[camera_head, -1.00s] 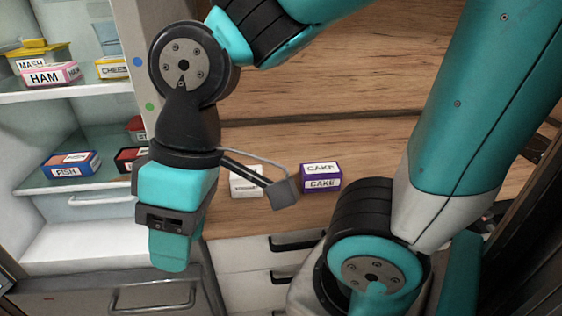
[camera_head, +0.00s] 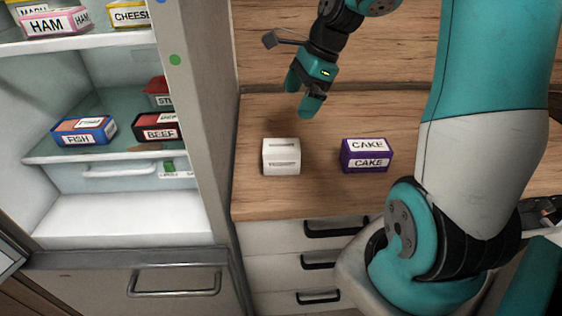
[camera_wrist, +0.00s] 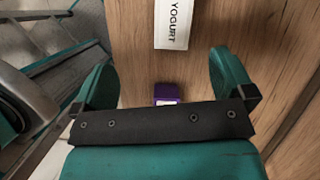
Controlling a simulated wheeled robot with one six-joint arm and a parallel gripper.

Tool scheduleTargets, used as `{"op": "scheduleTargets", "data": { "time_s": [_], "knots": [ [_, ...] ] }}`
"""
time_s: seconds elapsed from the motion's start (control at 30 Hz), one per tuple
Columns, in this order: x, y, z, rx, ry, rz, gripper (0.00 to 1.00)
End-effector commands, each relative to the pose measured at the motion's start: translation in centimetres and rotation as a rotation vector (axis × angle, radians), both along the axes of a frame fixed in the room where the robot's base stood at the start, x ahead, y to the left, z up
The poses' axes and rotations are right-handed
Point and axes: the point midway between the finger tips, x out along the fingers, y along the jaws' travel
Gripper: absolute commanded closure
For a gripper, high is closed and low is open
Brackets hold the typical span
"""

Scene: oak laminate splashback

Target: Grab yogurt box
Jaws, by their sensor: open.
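The yogurt box is a white box (camera_head: 281,156) standing on the wooden counter in the head view, left of the purple cake box. In the wrist view the yogurt box (camera_wrist: 172,24) shows its YOGURT label at the top centre, cut by the frame edge. My gripper (camera_head: 302,104) is open and empty, above the counter and up from the white box in the head view. In the wrist view my gripper's fingers (camera_wrist: 165,75) are spread apart, with the yogurt box beyond them and not between the tips.
A purple cake box (camera_head: 366,155) stands right of the yogurt box. An open fridge on the left holds ham (camera_head: 55,22), cheese (camera_head: 130,14), fish (camera_head: 84,131) and beef (camera_head: 149,128) boxes. Drawers (camera_head: 292,270) lie below the counter (camera_head: 325,195), which has clear wood around the boxes.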

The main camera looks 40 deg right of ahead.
Motion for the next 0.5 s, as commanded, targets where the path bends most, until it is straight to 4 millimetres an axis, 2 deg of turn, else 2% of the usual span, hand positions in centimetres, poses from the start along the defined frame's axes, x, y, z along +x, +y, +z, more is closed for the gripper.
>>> {"op": "scheduleTargets", "data": {
  "time_s": [0.03, 0.17, 0.27, 0.5],
  "knots": [
    [0.1, -1.4, -0.6, 0.016, 0.021, -0.087, 0.0],
    [0.4, -2.8, -1.5, 0.04, 0.051, -0.206, 0.0],
    [0.7, -2.4, -2.8, 0.047, 0.059, -0.22, 0.0],
    [1.9, -0.6, -7.9, 0.045, 0.06, -0.215, 0.0]
  ]
}}
